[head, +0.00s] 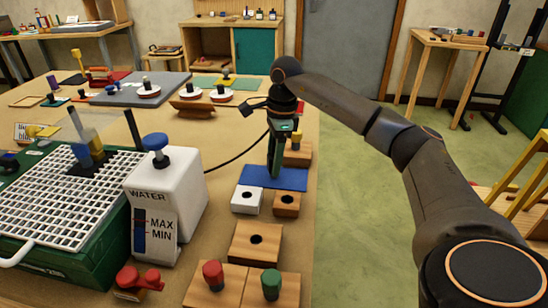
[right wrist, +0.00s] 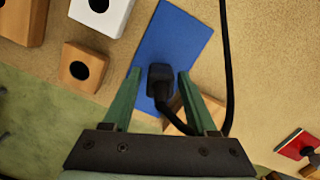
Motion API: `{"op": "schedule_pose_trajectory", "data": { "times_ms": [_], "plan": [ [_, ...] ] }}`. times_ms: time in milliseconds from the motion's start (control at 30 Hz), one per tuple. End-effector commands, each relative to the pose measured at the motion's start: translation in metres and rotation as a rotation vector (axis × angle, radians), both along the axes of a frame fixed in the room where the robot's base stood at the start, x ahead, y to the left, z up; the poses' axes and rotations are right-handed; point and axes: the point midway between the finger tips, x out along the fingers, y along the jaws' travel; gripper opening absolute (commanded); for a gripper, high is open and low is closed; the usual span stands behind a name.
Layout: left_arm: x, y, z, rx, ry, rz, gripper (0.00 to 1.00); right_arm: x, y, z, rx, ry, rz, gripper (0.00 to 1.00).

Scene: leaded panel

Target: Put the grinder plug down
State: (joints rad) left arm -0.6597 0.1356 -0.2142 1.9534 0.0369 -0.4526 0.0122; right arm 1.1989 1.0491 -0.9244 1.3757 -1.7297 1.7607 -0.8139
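The black grinder plug (right wrist: 160,76) is at the blue mat (right wrist: 180,40) in the right wrist view, with its cord (right wrist: 228,60) looping from it. My right gripper (head: 274,170) points down over the blue mat (head: 290,184) in the head view. Its two green fingers stand on either side of the plug, with visible gaps between them and it, so it is open. In the head view the fingers hide the plug, and the cord (head: 236,156) runs left toward the grinder. The grinder has a white water tank (head: 182,195) and a white grid (head: 60,200). My left gripper is not in view.
A white block (head: 247,201) and a wooden block (head: 287,203), both with holes, sit just in front of the mat. Another wooden block (head: 256,243) is nearer. Red (head: 212,275) and green (head: 271,284) knobs stand at the front. A grey board (head: 140,90) lies further back.

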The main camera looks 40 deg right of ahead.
Motion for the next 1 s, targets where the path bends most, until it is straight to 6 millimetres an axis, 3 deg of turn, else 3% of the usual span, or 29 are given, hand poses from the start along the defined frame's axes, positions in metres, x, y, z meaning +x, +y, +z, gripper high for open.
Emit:
{"op": "schedule_pose_trajectory", "data": {
  "times_ms": [267, 433, 800, 1000],
  "plan": [
    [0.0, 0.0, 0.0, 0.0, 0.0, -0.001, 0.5, 0.0, 0.0, 0.0, 0.0, 0.0, 0.0, 0.67],
    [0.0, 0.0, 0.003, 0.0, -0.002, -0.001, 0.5, 0.0, -0.001, 0.011, 0.0, -0.002, 0.0, 0.67],
    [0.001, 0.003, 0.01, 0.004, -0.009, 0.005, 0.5, -0.004, -0.008, 0.088, 0.002, -0.005, 0.001, 0.67],
    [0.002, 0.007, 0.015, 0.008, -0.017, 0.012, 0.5, -0.006, -0.012, 0.116, 0.001, 0.0, 0.0, 0.67]
  ]
}}
